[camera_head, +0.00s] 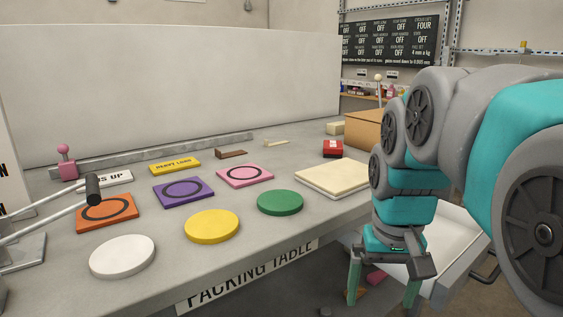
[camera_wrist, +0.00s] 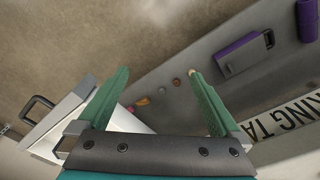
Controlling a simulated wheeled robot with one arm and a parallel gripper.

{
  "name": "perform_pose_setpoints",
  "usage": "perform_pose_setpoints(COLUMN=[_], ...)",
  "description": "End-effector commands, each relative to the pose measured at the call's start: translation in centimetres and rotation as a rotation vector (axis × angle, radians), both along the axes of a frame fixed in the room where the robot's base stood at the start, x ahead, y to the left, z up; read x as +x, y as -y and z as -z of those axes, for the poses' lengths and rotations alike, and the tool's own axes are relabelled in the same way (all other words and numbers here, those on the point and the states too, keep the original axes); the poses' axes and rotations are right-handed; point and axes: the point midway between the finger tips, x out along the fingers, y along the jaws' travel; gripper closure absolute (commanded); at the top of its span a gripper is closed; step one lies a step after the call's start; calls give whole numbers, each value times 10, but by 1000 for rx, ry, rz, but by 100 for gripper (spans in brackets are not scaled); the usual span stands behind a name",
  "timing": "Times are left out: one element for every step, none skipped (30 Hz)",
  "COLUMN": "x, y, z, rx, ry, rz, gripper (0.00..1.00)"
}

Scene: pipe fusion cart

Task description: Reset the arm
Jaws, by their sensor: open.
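My gripper (camera_head: 382,284) hangs off the right front edge of the packing table (camera_head: 330,218), pointing down, with its two green fingers apart. In the wrist view my gripper (camera_wrist: 158,98) is open and nothing is between its fingers. The arm is folded at the right of the head view, with its links stacked above the gripper. A white open drawer or tray (camera_head: 455,238) is behind and beside the gripper.
White (camera_head: 122,257), yellow (camera_head: 212,226) and green (camera_head: 280,202) discs lie along the table front. Orange (camera_head: 106,213), purple (camera_head: 184,191) and pink (camera_head: 245,175) squares lie behind them. A cardboard box (camera_head: 362,128) stands at the back right. A purple-handled piece (camera_wrist: 246,54) shows below.

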Motion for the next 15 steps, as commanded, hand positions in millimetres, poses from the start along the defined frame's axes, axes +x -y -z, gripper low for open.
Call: perform_pose_setpoints(x=[-18, -27, -40, -49, -59, -72, -83, -93, -105, -115, -123, -134, -142, -148, -155], y=[-1, -2, -2, -3, -3, -4, -5, -6, -6, -7, -7, -7, -8, -8, -8], z=[17, 25, 38, 47, 57, 68, 78, 87, 98, 106, 113, 122, 128, 133, 139], rx=[3, 4, 6, 8, 9, 11, 12, 13, 14, 14, 15, 16, 16, 16, 16], ry=[-26, -37, -60, -71, -84, -100, -115, -131, -144, -156, -165, -178, -190, -198, -204], rz=[-8, -13, -19, -25, -31, -39, -45, -52, -60, -66, -72, -78, -83, -87, -92], gripper=[0, 0, 0, 0, 0, 0, 0, 0, 0, 0, 0, 0, 0, 0, 0])
